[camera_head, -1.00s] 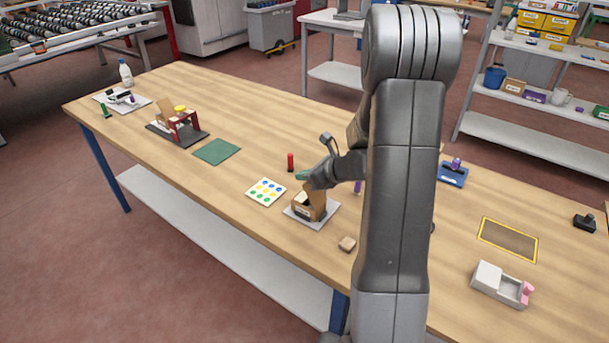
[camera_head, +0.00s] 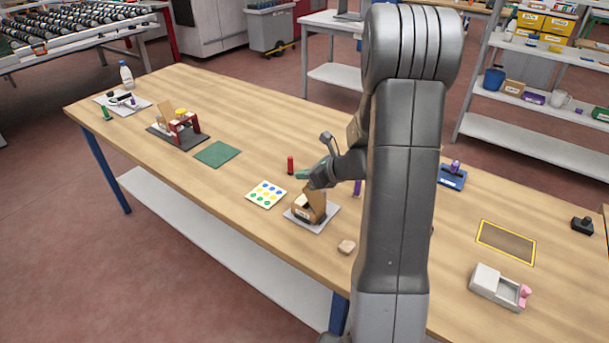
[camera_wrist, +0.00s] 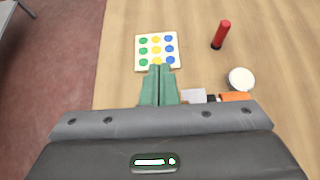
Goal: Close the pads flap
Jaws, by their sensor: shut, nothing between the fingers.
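A small cardboard box with a white label (camera_head: 303,213) sits on a light grey plate (camera_head: 323,223) in the head view. Its brown flap (camera_head: 315,199) stands up, tilted, and the box's dark inside shows. My gripper (camera_head: 301,174) is just above and behind the flap, its green fingers pointing left. Whether it touches the flap I cannot tell. In the wrist view the green fingers (camera_wrist: 160,85) are together with nothing between them. The box is not clearly seen there; my gripper body hides the lower part of that view.
A card of coloured dots (camera_head: 266,194) lies left of the box. A white round thing (camera_wrist: 241,79) shows in the wrist view.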

